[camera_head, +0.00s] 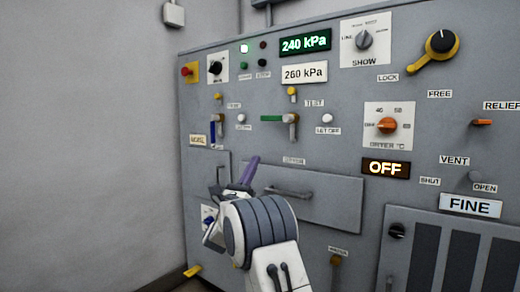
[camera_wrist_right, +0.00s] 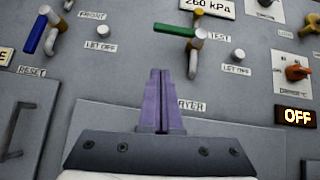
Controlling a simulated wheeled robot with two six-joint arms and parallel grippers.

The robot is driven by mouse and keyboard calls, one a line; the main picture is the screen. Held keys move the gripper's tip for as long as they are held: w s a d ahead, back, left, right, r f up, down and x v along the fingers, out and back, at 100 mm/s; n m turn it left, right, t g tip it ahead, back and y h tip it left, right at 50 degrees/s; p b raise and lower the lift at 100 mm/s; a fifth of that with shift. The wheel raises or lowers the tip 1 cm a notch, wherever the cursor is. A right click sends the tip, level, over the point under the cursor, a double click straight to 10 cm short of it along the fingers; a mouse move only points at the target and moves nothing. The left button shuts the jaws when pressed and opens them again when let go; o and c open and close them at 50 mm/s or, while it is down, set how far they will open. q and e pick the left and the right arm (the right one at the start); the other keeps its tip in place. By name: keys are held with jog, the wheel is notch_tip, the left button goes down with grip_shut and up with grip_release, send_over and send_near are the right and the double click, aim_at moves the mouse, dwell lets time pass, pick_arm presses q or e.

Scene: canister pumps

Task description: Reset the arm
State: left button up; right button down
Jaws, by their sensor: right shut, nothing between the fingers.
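My right gripper (camera_head: 251,166) rises in front of the grey control panel (camera_head: 340,215), with my white and dark-ringed arm below it. In the right wrist view its two purple fingers (camera_wrist_right: 160,80) are pressed together with nothing between them. The tips are in front of the panel, below the green-handled lever (camera_head: 278,118) and apart from it in the picture. That lever also shows in the right wrist view (camera_wrist_right: 175,30). The blue-handled lever (camera_head: 213,132) hangs to the left; its handle points down in the head view. My left gripper is not in view.
Displays read 240 kPa (camera_head: 305,41), 260 kPa (camera_head: 304,73), OFF (camera_head: 385,168) and FINE (camera_head: 471,205). A yellow lever (camera_head: 425,58) sits at the upper right. A drawer handle (camera_head: 289,193) projects beside my wrist. A bare wall (camera_head: 85,130) is at the left.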

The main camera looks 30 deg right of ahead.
jog(key=shift+v, duration=0.85)
